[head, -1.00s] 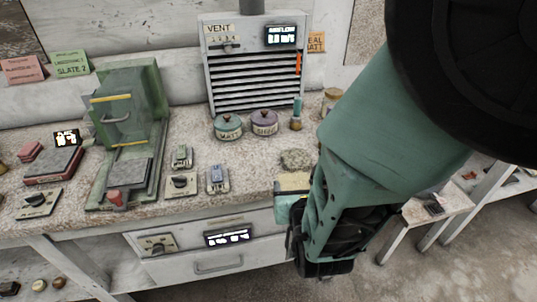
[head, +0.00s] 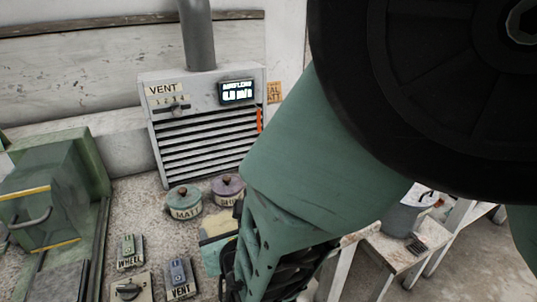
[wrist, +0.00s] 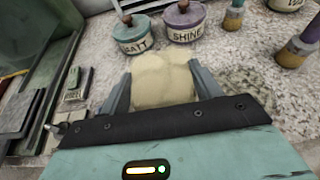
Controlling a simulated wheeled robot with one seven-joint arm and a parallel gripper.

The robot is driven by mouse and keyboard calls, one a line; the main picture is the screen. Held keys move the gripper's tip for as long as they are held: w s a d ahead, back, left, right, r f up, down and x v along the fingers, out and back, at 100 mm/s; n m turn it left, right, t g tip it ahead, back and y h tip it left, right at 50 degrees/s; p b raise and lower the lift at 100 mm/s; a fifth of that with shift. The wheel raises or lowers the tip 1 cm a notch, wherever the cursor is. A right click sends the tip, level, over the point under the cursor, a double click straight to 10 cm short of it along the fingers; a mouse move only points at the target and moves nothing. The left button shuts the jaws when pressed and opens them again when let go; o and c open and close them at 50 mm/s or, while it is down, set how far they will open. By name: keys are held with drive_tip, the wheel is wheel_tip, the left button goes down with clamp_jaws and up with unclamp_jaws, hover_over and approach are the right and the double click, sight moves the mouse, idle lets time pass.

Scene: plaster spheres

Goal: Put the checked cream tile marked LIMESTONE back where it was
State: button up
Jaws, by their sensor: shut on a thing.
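My gripper (wrist: 160,72) is shut on a pale cream piece (wrist: 163,88), seen between the two grey fingers in the wrist view. Its face looks lumpy and mottled; I can read no LIMESTONE mark and make out no clear checks. In the head view the cream piece (head: 214,226) shows at the left edge of my arm, in front of the lidded pots. My arm hides much of the gripper there. I cannot tell how high the piece is above the counter. No other cream tile is plain in view.
Pots marked MATT (head: 184,205) and SHINE (head: 227,190) stand ahead, below the slatted VENT unit (head: 205,130). WHEEL (head: 130,252) and VENT (head: 179,279) switches are left. A round speckled patch (wrist: 250,86) lies right of the gripper. A green machine (head: 55,195) stands far left.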

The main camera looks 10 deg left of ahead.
drive_tip(key=shift+f, duration=2.9)
drive_tip(key=o, duration=1.2)
drive_tip(key=shift+f, duration=0.1)
